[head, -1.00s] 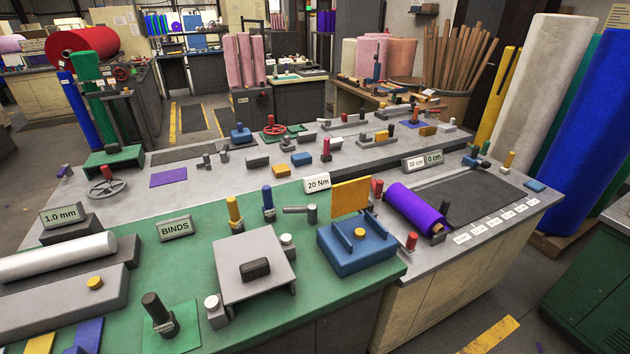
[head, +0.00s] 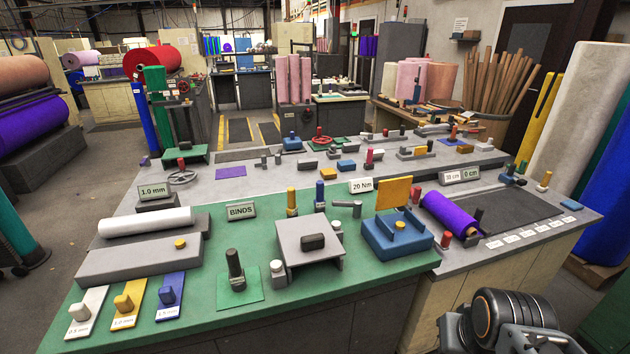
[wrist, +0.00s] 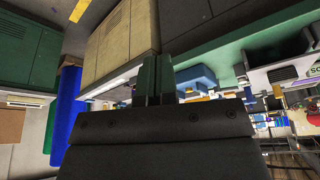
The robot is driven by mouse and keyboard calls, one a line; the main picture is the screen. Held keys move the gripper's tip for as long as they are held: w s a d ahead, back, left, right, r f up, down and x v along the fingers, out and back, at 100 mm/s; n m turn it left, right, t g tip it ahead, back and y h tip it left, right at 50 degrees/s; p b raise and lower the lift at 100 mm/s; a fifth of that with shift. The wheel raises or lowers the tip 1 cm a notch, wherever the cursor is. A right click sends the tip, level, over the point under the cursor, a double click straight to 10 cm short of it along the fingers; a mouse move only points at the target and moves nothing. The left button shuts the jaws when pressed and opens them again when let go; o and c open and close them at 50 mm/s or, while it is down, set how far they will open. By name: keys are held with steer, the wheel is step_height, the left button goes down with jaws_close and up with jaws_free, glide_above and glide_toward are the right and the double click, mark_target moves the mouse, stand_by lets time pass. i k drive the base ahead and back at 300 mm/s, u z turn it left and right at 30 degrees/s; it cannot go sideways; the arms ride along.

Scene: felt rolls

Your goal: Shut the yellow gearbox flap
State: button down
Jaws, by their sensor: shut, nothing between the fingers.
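The yellow flap (head: 394,193) stands upright at the back edge of the blue gearbox (head: 388,243), so the gearbox is open. The gearbox sits on the green mat near the front right of the bench, with a small yellow knob (head: 400,225) on its top. In the wrist view a blue block (wrist: 196,76), apparently the gearbox, shows beyond the fingers. My gripper (wrist: 153,82) is shut and empty, apart from the gearbox. In the head view only my arm shows at the bottom right, and the fingertips are hidden.
A grey stand (head: 308,236) is left of the gearbox. A purple roll (head: 451,214) and a red-topped post (head: 445,239) are to its right. A 20 Nm sign (head: 361,186) and a grey lever (head: 346,205) are behind left. The floor before the bench looks clear.

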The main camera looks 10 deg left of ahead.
mark_target(392, 193)
steer(key=u, duration=0.25)
steer(key=i, duration=1)
